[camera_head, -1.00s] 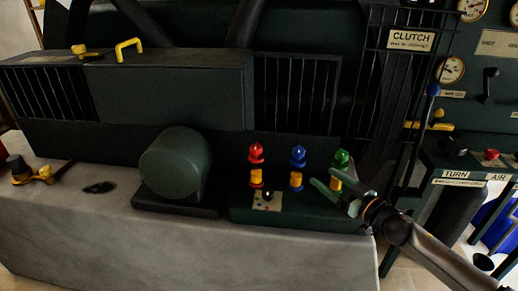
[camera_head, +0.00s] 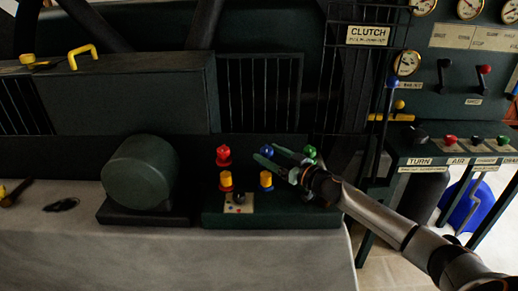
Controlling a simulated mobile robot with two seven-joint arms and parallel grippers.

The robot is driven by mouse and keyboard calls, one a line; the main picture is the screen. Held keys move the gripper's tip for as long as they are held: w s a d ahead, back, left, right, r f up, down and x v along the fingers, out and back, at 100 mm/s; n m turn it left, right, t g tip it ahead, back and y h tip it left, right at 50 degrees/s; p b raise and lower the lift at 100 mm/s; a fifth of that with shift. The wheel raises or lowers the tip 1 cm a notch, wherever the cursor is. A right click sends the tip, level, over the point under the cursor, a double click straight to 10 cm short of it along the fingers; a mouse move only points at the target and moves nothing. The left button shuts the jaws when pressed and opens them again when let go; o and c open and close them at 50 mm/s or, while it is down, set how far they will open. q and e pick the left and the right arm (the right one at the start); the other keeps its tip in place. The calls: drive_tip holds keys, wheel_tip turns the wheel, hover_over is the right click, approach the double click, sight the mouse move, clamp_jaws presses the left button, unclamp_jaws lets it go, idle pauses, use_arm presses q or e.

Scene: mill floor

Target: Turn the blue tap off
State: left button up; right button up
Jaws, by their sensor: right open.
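The blue tap (camera_head: 266,151) is on the dark green panel at the middle of the view, between the red tap (camera_head: 223,155) and the green tap (camera_head: 310,152). A yellow piece (camera_head: 266,180) is below it. My right gripper (camera_head: 268,155) comes in from the right, with its green fingers open at the blue tap. The fingers partly hide the blue tap, and I cannot tell whether they touch it. My left gripper is not in view.
A dark green rounded housing (camera_head: 142,173) stands left of the taps on the grey ledge (camera_head: 150,250). A black barred guard (camera_head: 345,95) rises behind my right arm. A control panel (camera_head: 470,95) with gauges and levers is at the right. A small black-knobbed plate (camera_head: 238,204) sits below the taps.

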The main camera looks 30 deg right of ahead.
drive_tip(key=shift+x, duration=2.35)
drive_tip(key=shift+c, duration=0.3)
clamp_jaws()
